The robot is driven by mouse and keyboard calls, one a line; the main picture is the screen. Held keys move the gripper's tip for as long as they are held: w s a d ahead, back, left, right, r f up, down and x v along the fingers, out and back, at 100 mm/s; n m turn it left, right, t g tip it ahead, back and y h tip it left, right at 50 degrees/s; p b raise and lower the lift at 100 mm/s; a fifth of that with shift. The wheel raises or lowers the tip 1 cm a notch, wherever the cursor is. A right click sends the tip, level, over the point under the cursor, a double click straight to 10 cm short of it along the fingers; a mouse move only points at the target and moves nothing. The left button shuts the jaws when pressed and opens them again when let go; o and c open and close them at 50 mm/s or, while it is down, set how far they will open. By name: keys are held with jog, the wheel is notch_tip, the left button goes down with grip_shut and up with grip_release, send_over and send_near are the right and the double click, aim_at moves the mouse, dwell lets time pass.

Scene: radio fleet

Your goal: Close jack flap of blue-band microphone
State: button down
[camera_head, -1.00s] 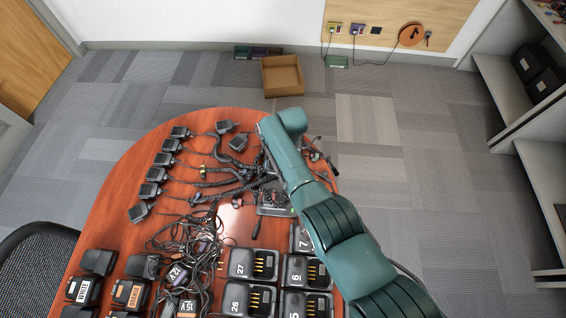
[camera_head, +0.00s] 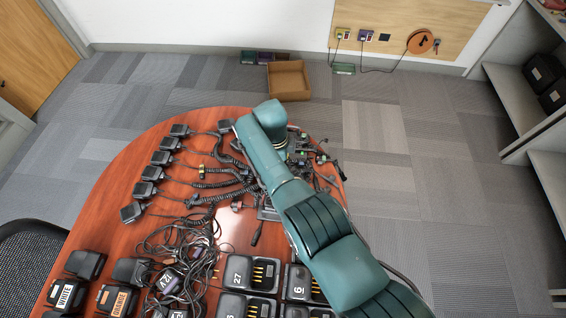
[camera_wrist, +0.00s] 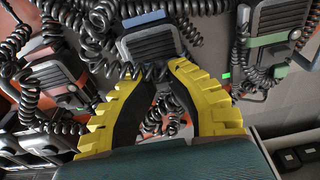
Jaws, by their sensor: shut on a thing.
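The blue-band microphone (camera_wrist: 152,43) is at the top middle of the wrist view, dark and ribbed, with a blue band (camera_wrist: 145,18) across its far end. My gripper (camera_wrist: 155,74) has yellow fingers with dark pads. Its fingertips are at the near end of this microphone and shut on it, with a gap left between the fingers further back. A coiled cord passes near and between the fingers. The jack flap cannot be made out; fingers and cord cover that area. In the head view my arm hides the gripper and this microphone.
The head view shows several microphones along the table's (camera_head: 112,215) left edge, a cable tangle, chargers (camera_head: 249,272) and a floor box (camera_head: 289,81).

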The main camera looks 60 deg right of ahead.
jog(key=c, duration=1)
grip_release()
jog(key=shift+s+f, duration=0.1)
jog(key=shift+f, duration=0.1)
jog(key=shift+c, duration=0.2)
jog(key=shift+r, duration=0.15)
jog(key=shift+r, duration=0.3)
notch_tip(320, 180, up, 11)
jog(key=w, duration=0.1)
jog(key=shift+w+a, duration=0.25)
jog(key=shift+w+a, duration=0.1)
